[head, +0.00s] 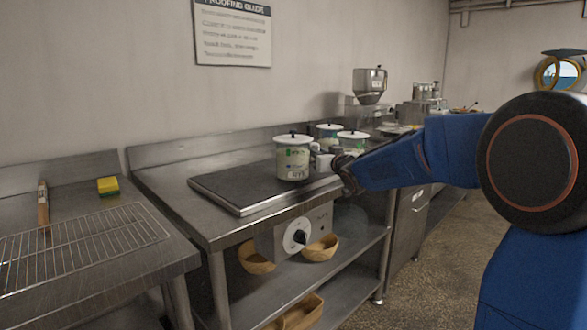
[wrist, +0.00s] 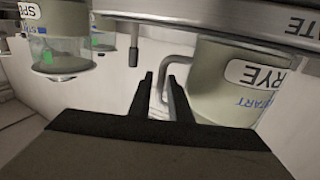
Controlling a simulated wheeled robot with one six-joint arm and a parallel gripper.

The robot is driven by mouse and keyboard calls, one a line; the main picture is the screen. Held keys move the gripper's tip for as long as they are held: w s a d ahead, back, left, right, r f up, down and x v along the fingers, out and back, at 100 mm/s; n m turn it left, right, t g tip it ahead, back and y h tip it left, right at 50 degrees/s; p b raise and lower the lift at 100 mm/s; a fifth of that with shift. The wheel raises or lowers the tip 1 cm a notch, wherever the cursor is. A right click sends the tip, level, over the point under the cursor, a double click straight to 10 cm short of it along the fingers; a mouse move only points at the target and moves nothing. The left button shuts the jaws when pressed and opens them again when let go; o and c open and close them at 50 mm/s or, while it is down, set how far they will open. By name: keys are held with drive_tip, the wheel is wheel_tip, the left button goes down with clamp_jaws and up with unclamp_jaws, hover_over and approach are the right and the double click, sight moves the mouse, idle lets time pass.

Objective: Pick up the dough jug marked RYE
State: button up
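The jug marked RYE (wrist: 238,82) appears upside down at the right of the wrist view, on a metal plate edge. Its grey handle (wrist: 172,62) reaches between the two dark fingers of my gripper (wrist: 162,98). The fingers stand apart, with a gap around the handle, so I see no firm hold. In the head view my gripper (head: 342,172) is just right of the nearest jug (head: 293,162), which has a white lid and stands on the dark plate. My gripper's tips are partly hidden.
Two similar jugs (head: 329,131) (head: 352,138) stand behind; another jug (wrist: 62,52) shows in the wrist view. The dark plate (head: 235,193) is bare at left. A wire rack (head: 85,235) and yellow sponge (head: 108,186) lie on the left counter. A hopper machine (head: 369,87) stands behind.

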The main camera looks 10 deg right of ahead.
drive_tip(key=shift+c, duration=0.6)
clamp_jaws()
idle(0.8)
